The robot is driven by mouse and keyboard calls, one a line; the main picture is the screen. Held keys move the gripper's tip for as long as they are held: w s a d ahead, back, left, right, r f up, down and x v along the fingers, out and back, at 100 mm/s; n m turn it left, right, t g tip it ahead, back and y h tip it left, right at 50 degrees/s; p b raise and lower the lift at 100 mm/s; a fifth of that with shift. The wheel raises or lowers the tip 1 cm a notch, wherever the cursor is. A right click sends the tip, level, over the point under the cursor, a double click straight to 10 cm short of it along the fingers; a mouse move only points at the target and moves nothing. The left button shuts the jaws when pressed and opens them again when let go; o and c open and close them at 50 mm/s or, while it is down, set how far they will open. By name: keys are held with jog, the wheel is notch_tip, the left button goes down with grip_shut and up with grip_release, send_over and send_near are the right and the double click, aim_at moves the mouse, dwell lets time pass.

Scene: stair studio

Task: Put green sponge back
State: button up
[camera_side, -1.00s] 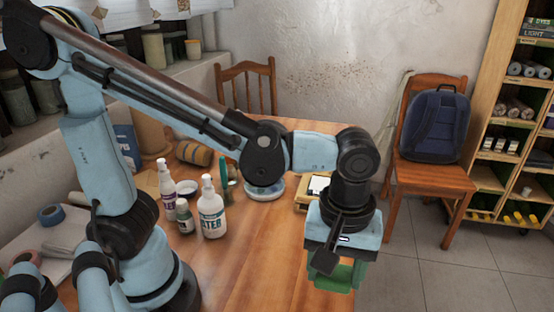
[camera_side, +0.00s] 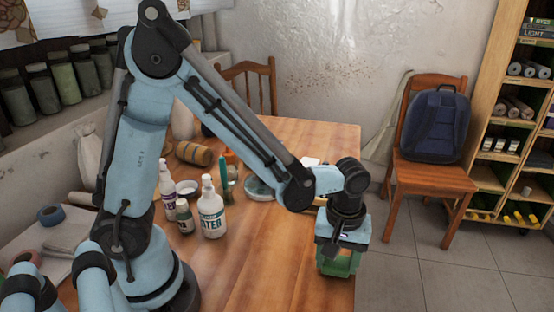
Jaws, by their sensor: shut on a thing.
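My gripper (camera_side: 340,262) points down near the right edge of the wooden table (camera_side: 240,270). It is shut on a green block, the green sponge (camera_side: 340,264), seen below the pale blue gripper body. The jaws cover part of the sponge, and I cannot tell how high it is above the table. A round pale dish (camera_side: 257,187) stands further back on the table, partly hidden by my arm.
A wooden barrel-shaped thing (camera_side: 193,153) lies behind. A chair with a blue backpack (camera_side: 435,125) stands at the right. The front table middle is clear.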

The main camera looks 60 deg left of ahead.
jog(key=shift+f, duration=0.25)
jog(key=shift+f, duration=0.1)
jog(key=o, duration=1)
notch_tip(320, 180, up, 12)
jog(key=shift+s+a+r+m+t, duration=0.2)
jog(key=shift+s+a+m+t, duration=0.55)
jog(key=shift+a+m+t, duration=0.65)
jog(key=shift+s+a+r+m+t, duration=0.25)
jog(key=shift+s+a+m+t, duration=0.6)
jog(key=shift+a+m, duration=0.95)
jog(key=shift+s+a+r+m+t, duration=0.2)
jog(key=shift+s+a+m+t, duration=0.4)
jog(key=shift+a+m+t, duration=1)
jog(key=shift+a+n+g, duration=0.25)
jog(key=shift+n, duration=0.05)
